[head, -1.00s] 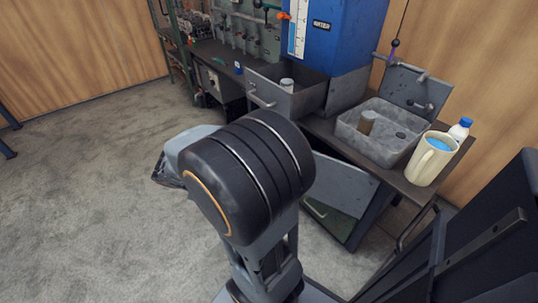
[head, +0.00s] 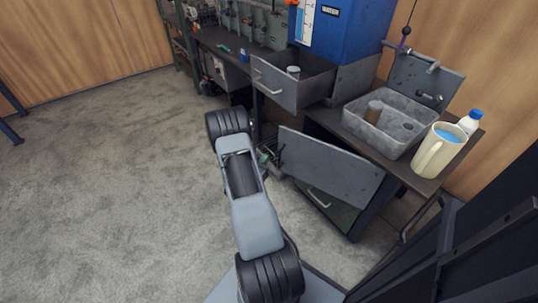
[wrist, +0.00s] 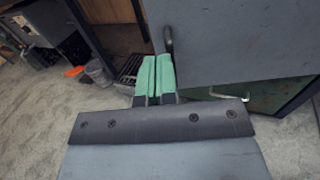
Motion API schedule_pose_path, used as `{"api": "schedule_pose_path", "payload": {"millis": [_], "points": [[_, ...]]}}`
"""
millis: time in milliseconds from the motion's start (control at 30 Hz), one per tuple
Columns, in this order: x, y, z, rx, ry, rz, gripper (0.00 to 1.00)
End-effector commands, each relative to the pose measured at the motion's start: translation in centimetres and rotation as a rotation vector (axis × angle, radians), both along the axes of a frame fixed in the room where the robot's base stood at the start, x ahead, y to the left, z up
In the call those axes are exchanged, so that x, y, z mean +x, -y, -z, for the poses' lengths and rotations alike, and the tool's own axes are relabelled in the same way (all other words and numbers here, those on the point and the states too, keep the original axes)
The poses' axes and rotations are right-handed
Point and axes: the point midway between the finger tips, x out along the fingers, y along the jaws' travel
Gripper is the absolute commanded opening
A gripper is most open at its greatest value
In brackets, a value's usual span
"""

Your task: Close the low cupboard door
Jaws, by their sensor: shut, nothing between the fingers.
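The low cupboard door is a grey panel (head: 330,165) under the sink bench, standing open with its free edge towards the left. In the wrist view the door (wrist: 240,35) fills the upper right, with a dark handle (wrist: 168,40) at its left edge. My gripper (head: 264,157) is low beside that free edge. In the wrist view its green fingers (wrist: 156,72) are together and empty, just short of the handle; I cannot tell whether they touch the door. A green front with a pale handle (head: 318,197) shows below the door.
An open grey drawer (head: 292,85) juts out above and behind my gripper. A sink (head: 388,122), a cream jug (head: 438,150) and a bottle (head: 470,120) are on the bench. Carpet (head: 100,170) to the left is clear. A bin (wrist: 98,72) stands beyond the fingers.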

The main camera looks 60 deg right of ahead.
Motion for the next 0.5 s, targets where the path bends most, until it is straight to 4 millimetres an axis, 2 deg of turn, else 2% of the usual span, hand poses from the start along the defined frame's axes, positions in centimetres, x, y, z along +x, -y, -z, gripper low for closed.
{"api": "schedule_pose_path", "payload": {"millis": [300,500], "points": [[0.1,6.1,0.1,-0.002,0.002,0.006,0.0],[0.3,9.3,0.2,-0.001,0.002,0.004,0.0]]}}
